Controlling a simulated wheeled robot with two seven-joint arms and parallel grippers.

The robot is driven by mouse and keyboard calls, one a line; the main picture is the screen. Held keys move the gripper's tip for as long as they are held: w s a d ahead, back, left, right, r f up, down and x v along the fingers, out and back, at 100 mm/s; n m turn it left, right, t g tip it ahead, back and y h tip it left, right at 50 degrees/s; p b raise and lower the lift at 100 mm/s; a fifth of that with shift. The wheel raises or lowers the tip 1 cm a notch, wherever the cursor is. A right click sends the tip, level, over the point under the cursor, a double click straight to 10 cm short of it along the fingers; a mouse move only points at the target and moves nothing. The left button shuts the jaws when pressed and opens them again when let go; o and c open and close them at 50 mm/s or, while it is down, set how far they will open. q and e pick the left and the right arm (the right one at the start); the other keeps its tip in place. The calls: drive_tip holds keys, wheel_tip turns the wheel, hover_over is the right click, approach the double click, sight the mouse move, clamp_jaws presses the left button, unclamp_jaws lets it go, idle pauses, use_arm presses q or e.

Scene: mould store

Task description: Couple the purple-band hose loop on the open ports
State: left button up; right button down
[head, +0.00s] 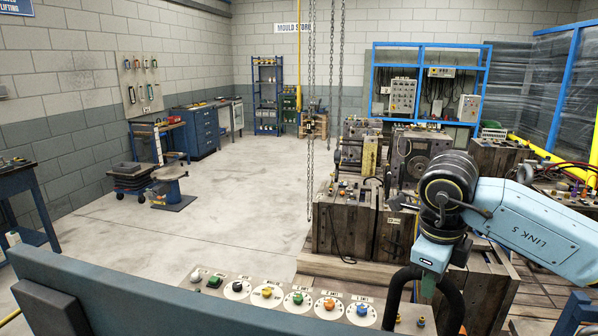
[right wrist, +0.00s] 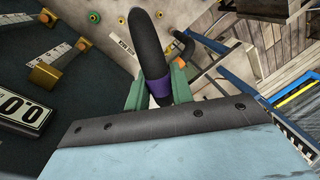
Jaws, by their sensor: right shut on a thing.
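The black hose loop (head: 455,300) arches at the bottom right of the head view, its lower ends cut off by the frame edge. My right gripper (head: 428,285) is shut on it from above. In the right wrist view the hose (right wrist: 150,45) runs between the green fingers of my right gripper (right wrist: 158,92), with its purple band (right wrist: 160,88) between them. A beige panel (head: 215,305) with several coloured ports in white rings lies left of the loop. I cannot tell which ports are open. My left gripper is not in view.
Wooden-sided mould blocks (head: 345,222) stand on pallets behind the panel. Hanging chains (head: 311,120) drop near them. A dark blue rail (head: 150,290) crosses the front left.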

drive_tip(key=s+a+f+n+y+b, duration=0.1)
drive_tip(key=s+f+n+y+b, duration=0.2)
drive_tip(key=n, duration=0.8)
drive_tip(key=s+a+f+n+b, duration=0.1)
drive_tip(key=s+f+n+b, duration=0.3)
drive_tip(key=n, duration=0.8)
wheel_tip(320, 180, up, 24)
drive_tip(key=w+g+p, duration=0.1)
drive_tip(key=p, duration=1.1)
drive_tip(key=shift+w+a+r+y, duration=0.15)
drive_tip(key=shift+a+r+y, duration=0.05)
drive_tip(key=shift+y, duration=0.1)
